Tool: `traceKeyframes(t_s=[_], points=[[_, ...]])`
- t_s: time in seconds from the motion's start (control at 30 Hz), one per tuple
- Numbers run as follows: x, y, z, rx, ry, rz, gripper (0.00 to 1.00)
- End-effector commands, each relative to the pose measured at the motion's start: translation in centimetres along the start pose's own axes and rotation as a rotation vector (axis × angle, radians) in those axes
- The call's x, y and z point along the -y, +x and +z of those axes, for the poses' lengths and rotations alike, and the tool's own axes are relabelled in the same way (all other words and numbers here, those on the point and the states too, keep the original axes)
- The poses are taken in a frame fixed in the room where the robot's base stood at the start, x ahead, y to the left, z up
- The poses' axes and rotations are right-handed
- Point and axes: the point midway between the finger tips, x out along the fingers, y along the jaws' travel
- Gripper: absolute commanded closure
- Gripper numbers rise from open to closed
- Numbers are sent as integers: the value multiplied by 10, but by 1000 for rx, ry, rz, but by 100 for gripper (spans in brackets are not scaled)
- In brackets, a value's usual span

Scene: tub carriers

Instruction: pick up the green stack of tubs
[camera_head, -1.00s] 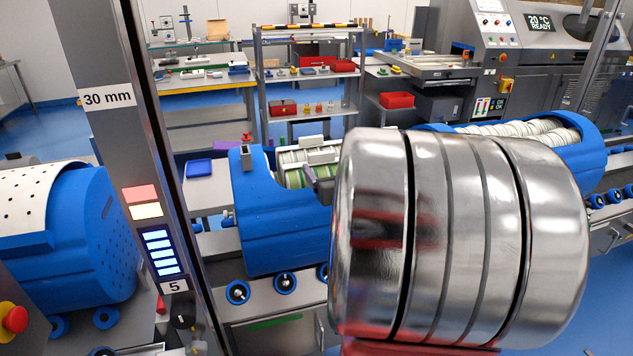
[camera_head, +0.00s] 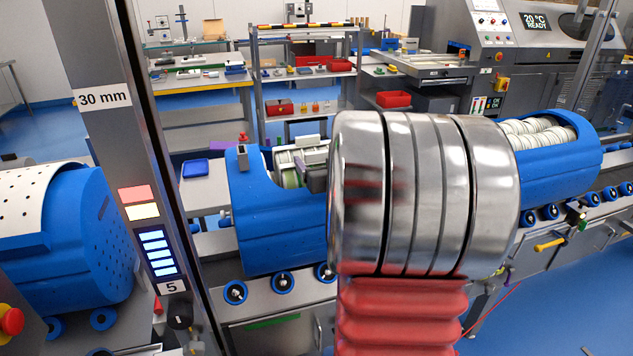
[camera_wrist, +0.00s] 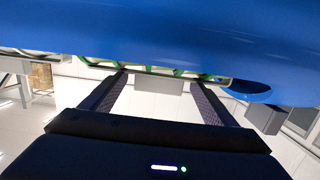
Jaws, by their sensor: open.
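A blue tub carrier (camera_head: 275,225) stands left of centre in the head view. In its open top lies a row of pale tubs with green edges (camera_head: 289,170), partly hidden by white and grey parts and by my arm. In the wrist view my gripper (camera_wrist: 160,80) is open and empty, its two dark fingers well apart. A large blue surface (camera_wrist: 150,30) fills the top of that view, with thin green strips (camera_wrist: 181,71) along its edge near the fingertips. I cannot tell whether these strips are the tubs. In the head view my arm hides my gripper.
Another blue carrier (camera_head: 560,170) with white tubs stands at the right, and a perforated blue one (camera_head: 75,240) at the left. A grey post (camera_head: 115,130) rises between me and the line. Blue rollers (camera_head: 283,283) run below the carriers.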

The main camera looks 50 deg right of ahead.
Motion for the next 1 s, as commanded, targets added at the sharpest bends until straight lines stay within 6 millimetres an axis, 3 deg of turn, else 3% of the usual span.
traceKeyframes(t_s=[0.23,1.0], points=[[0,0,0,0,0,0,21],[0,0,0,0,-1,-1,75]])
